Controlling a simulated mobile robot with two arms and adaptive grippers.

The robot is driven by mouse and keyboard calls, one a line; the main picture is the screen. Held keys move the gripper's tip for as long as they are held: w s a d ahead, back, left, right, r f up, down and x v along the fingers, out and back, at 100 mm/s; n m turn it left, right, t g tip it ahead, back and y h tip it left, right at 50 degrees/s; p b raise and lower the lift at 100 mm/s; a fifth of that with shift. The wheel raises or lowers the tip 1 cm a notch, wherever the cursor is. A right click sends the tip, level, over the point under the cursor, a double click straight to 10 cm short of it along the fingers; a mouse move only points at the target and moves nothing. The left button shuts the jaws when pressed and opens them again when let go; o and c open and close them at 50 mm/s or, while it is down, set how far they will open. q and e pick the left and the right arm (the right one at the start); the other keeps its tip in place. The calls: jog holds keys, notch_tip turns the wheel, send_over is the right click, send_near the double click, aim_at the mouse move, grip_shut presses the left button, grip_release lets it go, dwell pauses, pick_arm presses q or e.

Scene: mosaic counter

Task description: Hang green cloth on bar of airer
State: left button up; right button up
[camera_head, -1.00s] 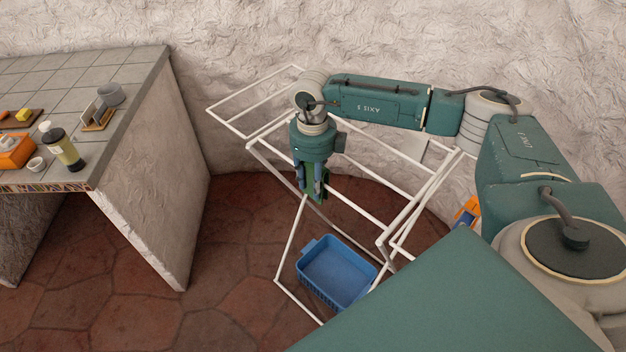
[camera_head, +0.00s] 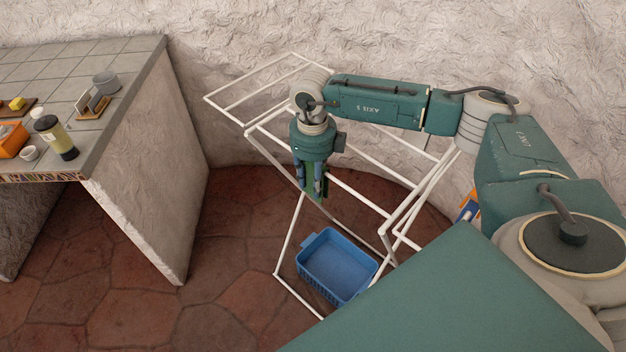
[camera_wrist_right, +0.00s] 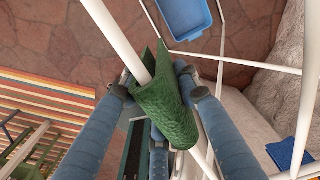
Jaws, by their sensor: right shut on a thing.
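The white airer (camera_head: 362,195) stands on the floor by the wall, its bars under my right arm. My right gripper (camera_head: 313,193) points down at the airer's middle and is shut on the green cloth (camera_wrist_right: 170,112). In the right wrist view the cloth lies between the two blue fingers and around a white bar (camera_wrist_right: 118,38), which runs into its fold and seems to come out below. In the head view only a narrow green strip of cloth (camera_head: 324,184) shows beside the fingers. My left gripper is not in view.
A blue basket (camera_head: 338,265) sits on the floor within the airer's frame. The tiled counter (camera_head: 130,62) at left holds a bottle (camera_head: 56,138), an orange box (camera_head: 11,140) and a grey pot (camera_head: 106,82). A striped rug (camera_wrist_right: 45,105) shows in the wrist view.

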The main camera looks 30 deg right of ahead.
jog(key=o, duration=1.2)
notch_tip(320, 180, up, 12)
jog(key=shift+r, duration=0.1)
